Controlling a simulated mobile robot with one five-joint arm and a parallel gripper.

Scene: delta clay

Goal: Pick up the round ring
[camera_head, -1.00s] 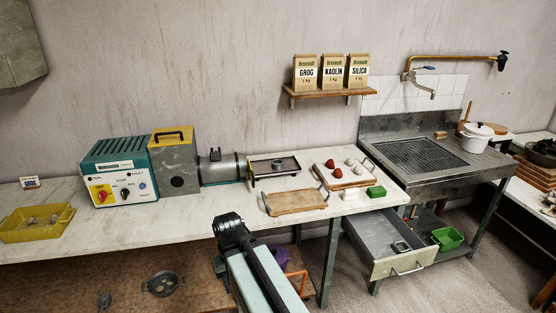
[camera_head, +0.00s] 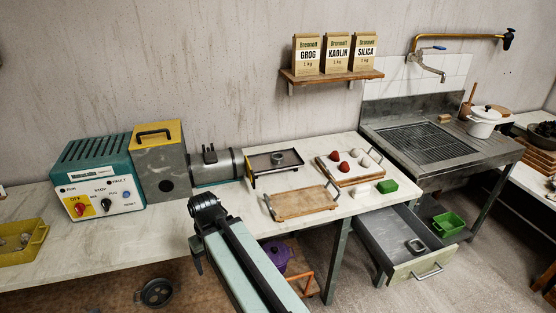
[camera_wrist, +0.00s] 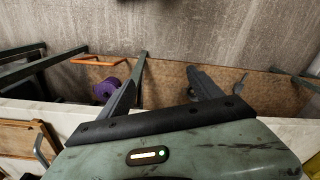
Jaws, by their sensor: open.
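A small grey round piece (camera_head: 278,158), which looks like a ring, sits on the dark-rimmed tray (camera_head: 262,176) on the bench, beside the machine's nozzle. It is too small to make out its hole. A second ring-like grey piece (camera_head: 416,252), squarish with rounded corners, lies in the open drawer (camera_head: 378,232). My gripper is at the bench's front edge, left of and nearer than the wooden board (camera_head: 300,203); its fingertips are unclear in the head view. In the wrist view my gripper (camera_wrist: 160,92) is open and empty, its fingers apart. Neither ring shows there.
The machine (camera_head: 158,160) stands left. The drawer juts out under the bench. A purple pot (camera_wrist: 106,89) stands below.

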